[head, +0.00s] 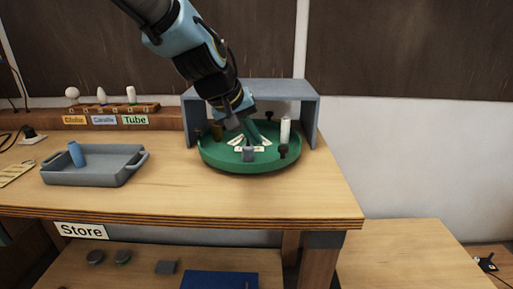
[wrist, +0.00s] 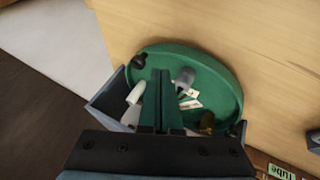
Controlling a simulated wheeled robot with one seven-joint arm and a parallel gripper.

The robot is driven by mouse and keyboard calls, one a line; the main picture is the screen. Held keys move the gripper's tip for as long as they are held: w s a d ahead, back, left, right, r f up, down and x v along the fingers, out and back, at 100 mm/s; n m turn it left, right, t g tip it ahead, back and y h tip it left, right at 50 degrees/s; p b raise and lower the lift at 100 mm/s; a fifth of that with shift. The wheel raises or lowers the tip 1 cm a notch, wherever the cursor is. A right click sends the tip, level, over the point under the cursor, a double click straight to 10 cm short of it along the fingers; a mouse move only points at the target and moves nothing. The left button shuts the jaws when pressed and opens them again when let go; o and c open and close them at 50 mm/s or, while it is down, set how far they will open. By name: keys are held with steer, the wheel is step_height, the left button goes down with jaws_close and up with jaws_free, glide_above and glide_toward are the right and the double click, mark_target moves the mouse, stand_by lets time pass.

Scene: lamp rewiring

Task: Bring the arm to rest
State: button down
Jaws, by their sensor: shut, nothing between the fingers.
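My gripper (wrist: 162,104) is shut and empty, with its two fingers together over the green round tray. In the head view my blue and black arm reaches down from the top to the tray (head: 250,166), and my gripper's tips are just above or at it; I cannot tell whether they touch. The tray also shows in the wrist view (wrist: 222,75). It holds a white cylinder (head: 285,131), a grey piece (head: 248,154), a dark knob (head: 283,151), a brown piece (head: 217,131) and white marked labels.
A grey open-fronted housing (head: 311,112) stands over the tray's back, close to my arm. A grey two-handled tray (head: 88,177) with a blue cylinder (head: 76,154) is at left. A bulb rack (head: 110,109) stands behind. The table (head: 200,200) is clear in front.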

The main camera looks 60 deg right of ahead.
steer(key=shift+s+b+v, duration=0.2)
steer(key=shift+s+v, duration=0.05)
steer(key=shift+v, duration=1.1)
steer(key=shift+s+b+v, duration=0.2)
steer(key=shift+v, duration=1.1)
steer(key=w+a+f+n+t+y, duration=0.15)
steer(key=w+a+f, duration=0.25)
steer(key=w+a, duration=0.75)
steer(key=w+a+f+n+t+y, duration=0.1)
steer(key=w+a+f+n+t, duration=0.15)
steer(key=w+a, duration=0.85)
steer(key=w+a+f+n+y, duration=0.1)
steer(key=w+a+f+n, duration=0.15)
steer(key=a, duration=0.55)
steer(key=w+a+f+n+y, duration=0.1)
steer(key=w+a+f+y, duration=0.15)
steer(key=a, duration=0.55)
steer(key=s+a+f+n, duration=0.1)
steer(key=a, duration=0.6)
steer(key=s+a+f+n+g, duration=0.1)
steer(key=a+f, duration=0.1)
steer(key=a, duration=0.5)
steer(key=shift+s+a+y, duration=0.3)
steer(key=shift+a, duration=0.1)
